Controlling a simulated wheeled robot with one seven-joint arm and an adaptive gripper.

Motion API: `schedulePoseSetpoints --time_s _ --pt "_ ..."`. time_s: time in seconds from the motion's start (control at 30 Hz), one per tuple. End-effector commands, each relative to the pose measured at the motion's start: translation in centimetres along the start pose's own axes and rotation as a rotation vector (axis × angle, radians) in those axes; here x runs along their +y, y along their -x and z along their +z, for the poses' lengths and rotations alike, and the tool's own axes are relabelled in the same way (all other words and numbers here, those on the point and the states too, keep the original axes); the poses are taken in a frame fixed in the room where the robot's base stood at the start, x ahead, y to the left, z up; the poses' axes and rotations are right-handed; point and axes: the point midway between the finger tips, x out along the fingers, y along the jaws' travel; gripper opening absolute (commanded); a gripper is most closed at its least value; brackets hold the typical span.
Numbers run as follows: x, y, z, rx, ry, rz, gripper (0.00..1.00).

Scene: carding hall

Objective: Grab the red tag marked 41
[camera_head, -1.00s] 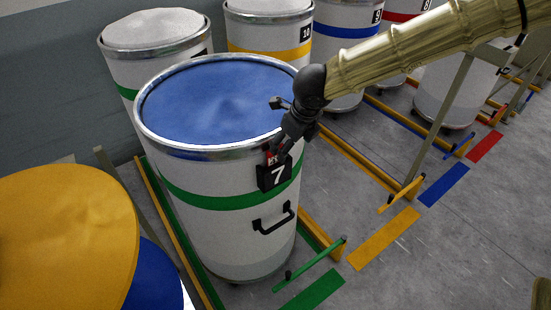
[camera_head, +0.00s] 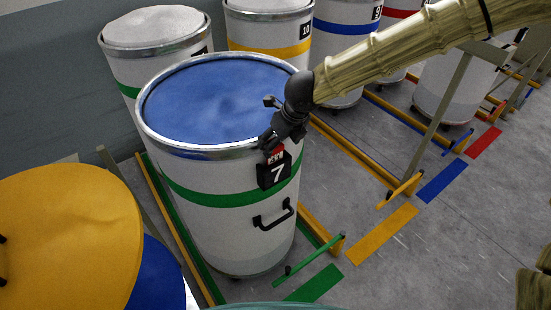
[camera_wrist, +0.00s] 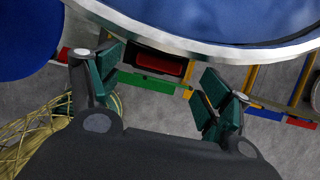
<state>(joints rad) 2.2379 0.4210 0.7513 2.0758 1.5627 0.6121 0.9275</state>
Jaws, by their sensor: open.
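A small red tag (camera_head: 277,151) sits at the top of the black plate (camera_head: 274,174) marked 7, on the front of a white drum (camera_head: 228,225) with a green band. Light marks show on it, but I cannot read a number. In the wrist view the red tag (camera_wrist: 158,66) lies in a dark holder just under the drum's metal rim. My gripper (camera_head: 270,140) is at the rim, just above and left of the tag. In the wrist view its fingers are spread, one to each side of the tag, with nothing held.
The drum is full of blue material (camera_head: 220,100), and its rim (camera_head: 205,151) is close to my fingers. A black handle (camera_head: 274,216) sticks out below the plate. A yellow lid (camera_head: 70,235) stands at left. More drums stand behind. Grey floor (camera_head: 440,250) is open at right.

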Motion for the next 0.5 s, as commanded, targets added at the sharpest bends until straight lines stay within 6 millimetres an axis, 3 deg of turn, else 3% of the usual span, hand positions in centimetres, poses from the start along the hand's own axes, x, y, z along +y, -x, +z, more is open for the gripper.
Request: schedulePoseSetpoints --time_s 0.23,0.5 --pt "0.1 -2.5 -0.4 0.002 0.001 0.001 0.79" --pt "0.0 -3.2 -0.4 -0.001 0.0 0.0 0.79"
